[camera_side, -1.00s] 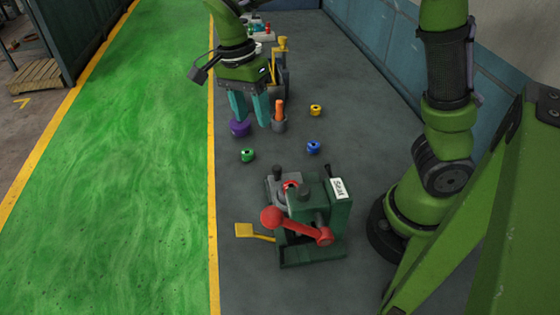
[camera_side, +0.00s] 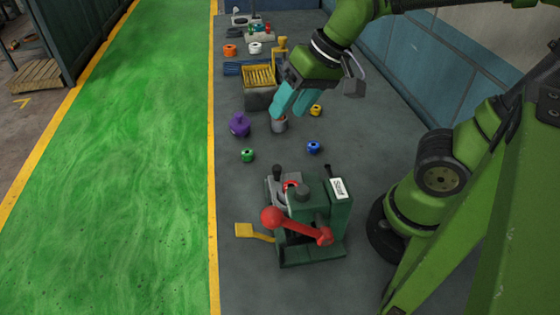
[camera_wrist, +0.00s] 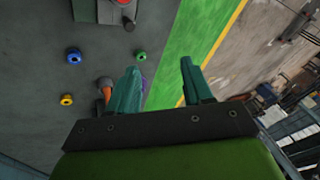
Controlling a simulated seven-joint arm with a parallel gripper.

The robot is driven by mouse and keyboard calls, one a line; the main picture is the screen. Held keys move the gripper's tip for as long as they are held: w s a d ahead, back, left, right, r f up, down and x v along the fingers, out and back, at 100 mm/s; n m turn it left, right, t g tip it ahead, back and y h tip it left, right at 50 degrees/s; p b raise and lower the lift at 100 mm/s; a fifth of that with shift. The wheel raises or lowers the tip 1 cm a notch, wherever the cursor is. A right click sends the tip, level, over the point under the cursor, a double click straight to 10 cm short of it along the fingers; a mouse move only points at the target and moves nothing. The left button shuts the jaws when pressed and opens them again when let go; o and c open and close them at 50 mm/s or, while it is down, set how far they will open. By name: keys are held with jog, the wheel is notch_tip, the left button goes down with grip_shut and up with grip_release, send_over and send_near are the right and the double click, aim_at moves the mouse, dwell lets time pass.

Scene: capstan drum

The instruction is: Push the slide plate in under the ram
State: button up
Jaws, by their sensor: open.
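The green press (camera_side: 338,215) with a white label stands at the front of the bench. The ram (camera_side: 303,190) stands close beside the plate; the exact gap is hidden. The press also shows, cut off, at the top of the wrist view (camera_wrist: 103,12). My gripper (camera_side: 287,108) is open and tilted, in the air behind the press, apart from the plate. Its two fingers (camera_wrist: 160,78) have nothing between them in the wrist view.
A red-ball lever (camera_side: 271,217) and yellow pedal (camera_side: 245,230) are at the press front. Purple (camera_side: 239,124), green (camera_side: 248,155), blue (camera_side: 313,147) and yellow (camera_side: 316,110) pieces lie around. A yellow rack (camera_side: 259,75) is behind.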

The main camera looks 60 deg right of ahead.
jog(key=f+g+h, duration=0.1)
jog(key=f, duration=0.4)
jog(key=s+a+f+n+g, duration=0.1)
jog(key=f+g, duration=0.1)
jog(key=f, duration=0.4)
jog(key=a+f+g+h, duration=0.1)
jog(key=f, duration=0.5)
jog(key=shift+s+a+n+g+h, duration=0.25)
jog(key=shift+s+n+g+h, duration=0.05)
jog(key=shift+s+n, duration=0.1)
jog(key=shift+w+r, duration=0.15)
jog(key=shift+r, duration=0.1)
notch_tip(320, 180, up, 11)
send_over(277, 156)
notch_tip(277, 156, down, 7)
notch_tip(277, 156, down, 9)
jog(key=shift+f, duration=0.1)
jog(key=shift+w, duration=0.1)
notch_tip(277, 156, up, 13)
jog(key=shift+w+a, duration=0.15)
jog(key=shift+a, duration=0.05)
